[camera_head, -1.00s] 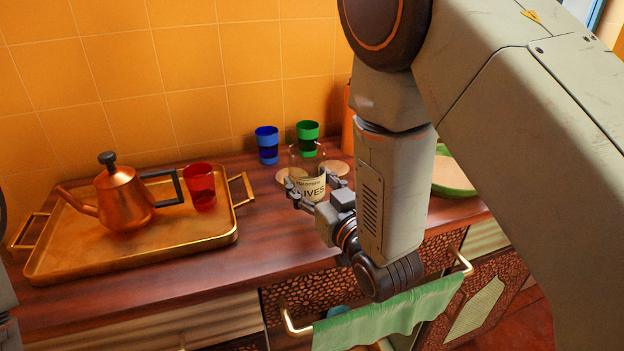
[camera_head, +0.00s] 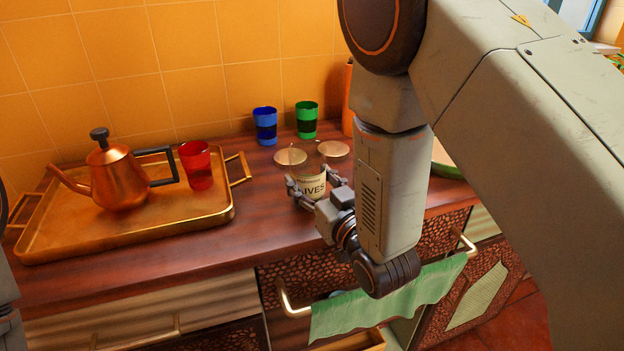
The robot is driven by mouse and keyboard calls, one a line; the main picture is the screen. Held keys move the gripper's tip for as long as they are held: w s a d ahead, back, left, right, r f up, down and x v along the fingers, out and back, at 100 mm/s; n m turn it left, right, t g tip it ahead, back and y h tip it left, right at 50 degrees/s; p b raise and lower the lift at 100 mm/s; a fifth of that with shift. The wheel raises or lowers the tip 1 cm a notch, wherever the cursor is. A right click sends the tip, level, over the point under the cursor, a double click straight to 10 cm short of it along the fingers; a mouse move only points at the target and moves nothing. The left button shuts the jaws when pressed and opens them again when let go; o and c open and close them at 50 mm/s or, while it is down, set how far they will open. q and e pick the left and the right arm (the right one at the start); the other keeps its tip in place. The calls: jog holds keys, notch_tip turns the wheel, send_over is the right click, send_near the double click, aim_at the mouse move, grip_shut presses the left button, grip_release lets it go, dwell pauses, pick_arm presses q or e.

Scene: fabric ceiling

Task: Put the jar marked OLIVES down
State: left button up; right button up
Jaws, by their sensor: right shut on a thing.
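The jar marked OLIVES (camera_head: 310,187) is clear glass with a pale label, and it is upright at the front right of the wooden counter (camera_head: 262,221). My right gripper (camera_head: 314,190) is shut on it, with a finger at each side. The gripper hides part of the jar's base, so I cannot tell whether it touches the counter. Two round coasters lie behind the jar, the left one (camera_head: 290,157) and the right one (camera_head: 333,149). My left gripper is not in view.
A brass tray (camera_head: 75,242) with a copper teapot (camera_head: 120,187) and red cup (camera_head: 196,165) takes the left. A blue cup (camera_head: 265,125) and green cup (camera_head: 306,120) stand behind the coasters. A green towel (camera_head: 385,302) hangs in front.

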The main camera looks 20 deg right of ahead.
jog(key=shift+a+f, duration=0.1)
jog(key=shift+f, duration=0.1)
jog(key=shift+f, duration=0.1)
jog(key=o, duration=1.5)
jog(key=s, duration=0.3)
jog(key=s+d, duration=0.1)
jog(key=s, duration=0.3)
jog(key=shift+s+d, duration=0.2)
jog(key=shift+w, duration=0.1)
